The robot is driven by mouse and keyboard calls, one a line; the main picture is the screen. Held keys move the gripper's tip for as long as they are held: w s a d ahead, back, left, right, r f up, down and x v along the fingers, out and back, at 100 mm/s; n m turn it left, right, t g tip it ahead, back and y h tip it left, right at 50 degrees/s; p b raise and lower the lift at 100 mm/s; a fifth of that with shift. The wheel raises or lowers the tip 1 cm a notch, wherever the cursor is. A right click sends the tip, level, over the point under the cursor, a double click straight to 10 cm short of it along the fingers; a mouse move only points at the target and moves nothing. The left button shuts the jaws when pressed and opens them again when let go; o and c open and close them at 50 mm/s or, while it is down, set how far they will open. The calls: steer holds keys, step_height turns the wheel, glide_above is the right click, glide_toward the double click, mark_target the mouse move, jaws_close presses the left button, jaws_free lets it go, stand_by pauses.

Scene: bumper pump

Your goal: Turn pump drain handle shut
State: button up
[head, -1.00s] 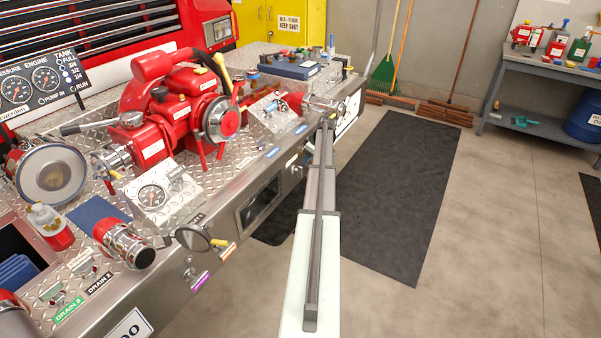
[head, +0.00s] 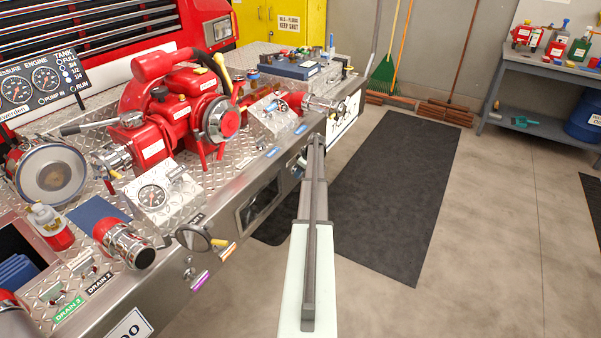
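The red pump (head: 175,115) sits on the diamond-plate bumper deck (head: 255,165). A grey lever with a dark grip (head: 85,128) sticks out from its left side. A small yellow handle (head: 114,174) shows low by the pump's left outlet. Another yellow handle (head: 219,242) is at the front edge beside a round dark knob. I cannot tell which of these is the drain handle. My arm reaches from the bottom middle toward the bumper's front edge. My gripper is not clearly seen; the far end of my arm hides it.
A black mat (head: 395,200) and open floor lie to the right.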

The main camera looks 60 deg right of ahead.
steer(key=shift+c, duration=0.3)
jaws_close()
steer(key=shift+d, duration=0.1)
steer(key=shift+d+y, duration=0.15)
steer(key=shift+y, duration=0.95)
steer(key=m+y, duration=0.1)
steer(key=y, duration=0.2)
steer(key=m+y, duration=0.1)
steer(key=y, duration=0.3)
steer(key=shift+f+t+y, duration=0.15)
steer(key=shift+t+y, duration=0.15)
